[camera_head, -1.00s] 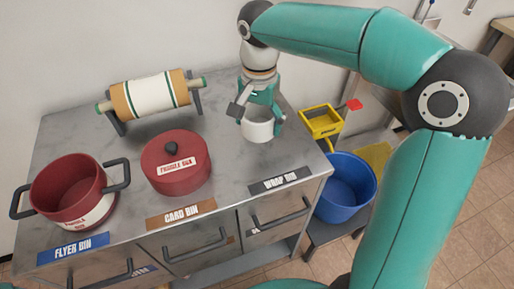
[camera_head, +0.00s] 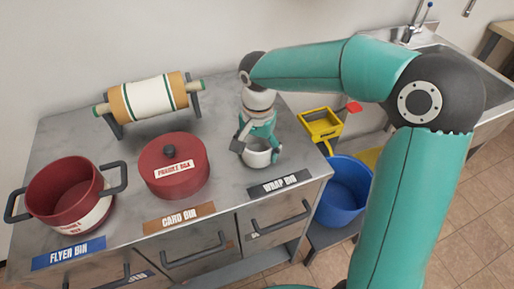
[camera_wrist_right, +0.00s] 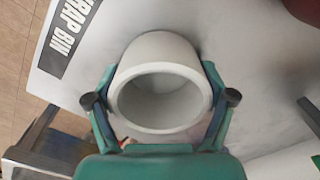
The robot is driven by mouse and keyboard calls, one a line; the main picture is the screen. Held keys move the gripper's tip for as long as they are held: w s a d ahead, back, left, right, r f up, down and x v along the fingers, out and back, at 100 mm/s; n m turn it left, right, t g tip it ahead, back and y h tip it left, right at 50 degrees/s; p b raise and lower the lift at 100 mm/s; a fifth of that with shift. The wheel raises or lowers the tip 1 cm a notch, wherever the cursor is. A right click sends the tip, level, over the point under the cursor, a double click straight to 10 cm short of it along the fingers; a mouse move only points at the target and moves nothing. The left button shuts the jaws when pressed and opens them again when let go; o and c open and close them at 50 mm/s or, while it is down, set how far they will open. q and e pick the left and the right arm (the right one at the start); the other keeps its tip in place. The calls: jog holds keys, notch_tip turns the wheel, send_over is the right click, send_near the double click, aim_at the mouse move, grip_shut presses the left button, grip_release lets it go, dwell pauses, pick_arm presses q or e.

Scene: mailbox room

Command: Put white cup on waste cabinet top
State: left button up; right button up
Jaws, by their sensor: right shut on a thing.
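The white cup (camera_head: 257,156) is at the right part of the grey waste cabinet top (camera_head: 222,208), behind the WRAP BIN label. My right gripper (camera_head: 259,148) reaches down from above and is shut on the cup. In the right wrist view the cup (camera_wrist_right: 160,92) sits between the two fingers of the right gripper (camera_wrist_right: 160,101), its round opening facing the camera. The cup looks upright and at or very near the cabinet surface; I cannot tell whether its base touches. My left gripper is not in view.
A red lidded pot (camera_head: 174,168), an open red pot (camera_head: 66,192) and a roll on a stand (camera_head: 150,98) occupy the left and back of the top.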

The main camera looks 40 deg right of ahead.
jog(key=o, duration=0.8)
jog(key=shift+f, duration=0.1)
jog(key=shift+r, duration=0.2)
notch_tip(320, 180, up, 12)
jog(key=p, duration=0.1)
jog(key=shift+p, duration=0.3)
jog(key=shift+f, duration=0.1)
